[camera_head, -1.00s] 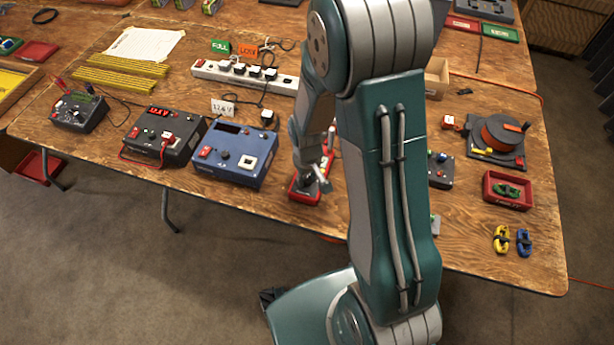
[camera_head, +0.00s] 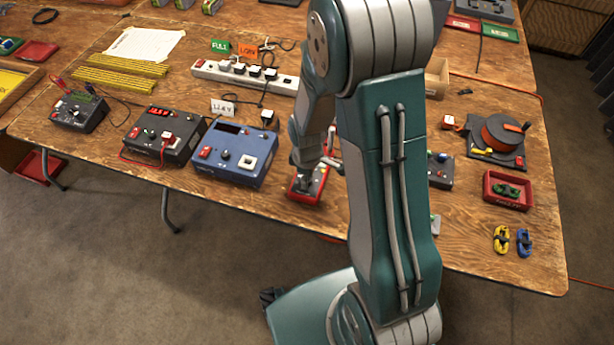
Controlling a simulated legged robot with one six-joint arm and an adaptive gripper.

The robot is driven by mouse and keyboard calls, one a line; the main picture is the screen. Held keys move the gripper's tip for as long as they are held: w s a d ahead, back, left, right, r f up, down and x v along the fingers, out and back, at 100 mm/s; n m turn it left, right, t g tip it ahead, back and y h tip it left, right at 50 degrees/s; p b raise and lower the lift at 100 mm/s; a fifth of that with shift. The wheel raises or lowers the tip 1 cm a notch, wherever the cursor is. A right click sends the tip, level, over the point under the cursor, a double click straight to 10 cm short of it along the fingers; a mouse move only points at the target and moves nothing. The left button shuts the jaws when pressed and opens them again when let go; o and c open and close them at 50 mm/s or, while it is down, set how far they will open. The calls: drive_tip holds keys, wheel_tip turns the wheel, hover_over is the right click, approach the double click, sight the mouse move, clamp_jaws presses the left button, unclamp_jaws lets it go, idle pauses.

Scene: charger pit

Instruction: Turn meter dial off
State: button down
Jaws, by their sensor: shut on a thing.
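A red-edged meter with a dark face (camera_head: 306,190) lies near the table's front edge, just right of the blue charger box. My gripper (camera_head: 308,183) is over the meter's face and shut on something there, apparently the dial. The dial itself is hidden by the gripper, so its setting cannot be read. Part of the meter's upper right side is hidden behind my arm.
A blue charger (camera_head: 236,153) and a dark charger (camera_head: 165,135) stand left of the meter. A white power strip (camera_head: 245,77) lies behind. A red tray (camera_head: 507,190) and a cable reel (camera_head: 499,135) are on the right.

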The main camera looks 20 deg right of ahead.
idle(0.3)
drive_tip(key=shift+c, duration=2)
unclamp_jaws()
wheel_tip(320, 180, up, 12)
drive_tip(key=s+r+m+t, duration=0.5)
drive_tip(key=s+r+m, duration=0.5)
drive_tip(key=s+r, duration=0.4)
wheel_tip(320, 180, up, 4)
drive_tip(key=shift+s+r+m+t, duration=0.2)
drive_tip(key=shift+s+m+t, duration=0.1)
